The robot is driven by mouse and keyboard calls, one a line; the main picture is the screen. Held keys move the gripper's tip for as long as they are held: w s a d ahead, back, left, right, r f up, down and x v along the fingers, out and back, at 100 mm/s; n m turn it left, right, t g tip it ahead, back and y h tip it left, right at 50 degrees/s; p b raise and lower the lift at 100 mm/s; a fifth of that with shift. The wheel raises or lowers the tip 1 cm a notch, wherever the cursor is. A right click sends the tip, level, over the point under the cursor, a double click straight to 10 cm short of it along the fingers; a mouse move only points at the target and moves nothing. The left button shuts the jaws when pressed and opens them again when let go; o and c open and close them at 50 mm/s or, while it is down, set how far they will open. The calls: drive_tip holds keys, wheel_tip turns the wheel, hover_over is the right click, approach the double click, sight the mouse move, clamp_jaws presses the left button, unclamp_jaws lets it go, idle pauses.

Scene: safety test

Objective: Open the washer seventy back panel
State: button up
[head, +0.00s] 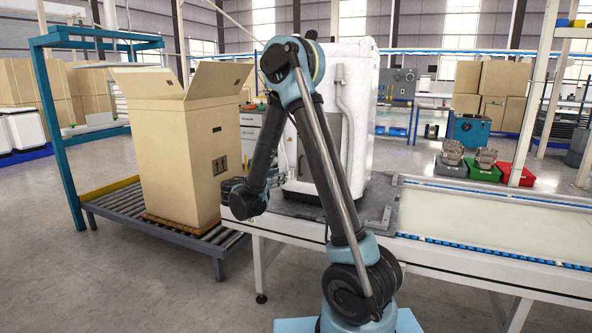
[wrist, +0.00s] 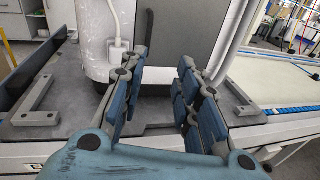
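The white washer (head: 358,120) stands upright on the conveyor, partly hidden behind my arm in the head view. In the wrist view, the washer's white body (wrist: 93,28) has a white plug and cable (wrist: 118,52) on its left part. A grey back panel (wrist: 182,35) fills the middle, seemingly closed. A narrow dark part (wrist: 148,25) stands at its left edge; I cannot tell if it is a handle. My gripper (wrist: 163,65) is open and empty, its fingers apart in front of the panel's lower part. In the head view my gripper (head: 242,196) is left of the washer.
The washer rests on a dark grey pallet (head: 376,205) with raised corner blocks (wrist: 36,118). A tall open cardboard box (head: 180,150) stands on rollers to the left. The conveyor belt (head: 480,220) to the right is clear. A blue frame (head: 55,130) stands far left.

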drive_tip(key=w+d+n, duration=0.1)
drive_tip(key=w+d, duration=0.7)
drive_tip(key=w, duration=0.5)
drive_tip(key=shift+w+d+f+t, duration=0.2)
drive_tip(key=shift+w+d+t, duration=0.15)
drive_tip(key=shift+w+t, duration=0.05)
drive_tip(key=shift+c, duration=0.2)
clamp_jaws()
